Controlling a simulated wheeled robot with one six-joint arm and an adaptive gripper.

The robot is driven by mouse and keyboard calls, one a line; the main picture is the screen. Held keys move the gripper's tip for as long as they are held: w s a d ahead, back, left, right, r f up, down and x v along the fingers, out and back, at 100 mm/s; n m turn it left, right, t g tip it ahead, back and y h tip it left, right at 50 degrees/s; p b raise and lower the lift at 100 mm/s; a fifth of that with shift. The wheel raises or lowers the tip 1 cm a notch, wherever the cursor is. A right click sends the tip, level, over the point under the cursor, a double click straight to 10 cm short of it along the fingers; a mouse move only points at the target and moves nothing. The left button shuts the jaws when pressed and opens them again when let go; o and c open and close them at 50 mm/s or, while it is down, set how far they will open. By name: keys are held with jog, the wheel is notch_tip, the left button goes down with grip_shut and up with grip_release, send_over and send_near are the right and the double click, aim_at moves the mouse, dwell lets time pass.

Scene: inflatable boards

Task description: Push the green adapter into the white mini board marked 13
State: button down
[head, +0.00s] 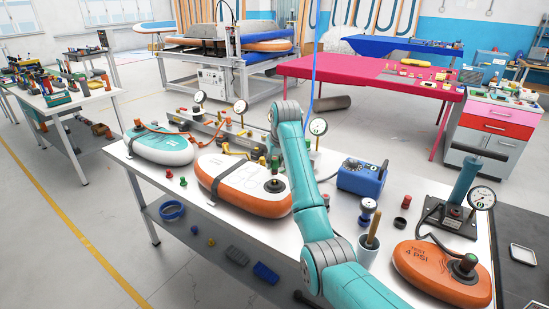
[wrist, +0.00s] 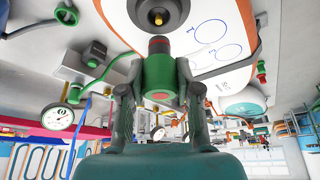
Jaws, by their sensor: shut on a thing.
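The green adapter (wrist: 158,78) is between the two fingers of my gripper (wrist: 160,85) in the wrist view; its dark red end faces the valve. In the head view a small green piece (head: 275,162), likely the adapter, shows just above the valve. The black valve (wrist: 158,14) with a brass centre sits on a white board with orange sides (head: 235,190). The adapter's end is close to the valve; I cannot tell whether they touch. The number on this board is too small to read. My arm hides most of my gripper in the head view.
A white and teal board (head: 160,150) lies to the left, with an orange hose by it. A blue box (head: 362,178), a cup (head: 368,250), a pump with gauge (head: 460,205) and an orange board (head: 440,275) stand to the right. Small fittings (head: 183,181) lie by the boards.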

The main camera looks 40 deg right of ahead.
aim_at(276, 171)
jog(key=shift+f, duration=1.5)
jog(key=shift+f, duration=1.4)
dwell(0.4)
jog(key=c, duration=0.7)
grip_release()
jog(key=v, duration=1.2)
jog(key=shift+s+a, duration=0.1)
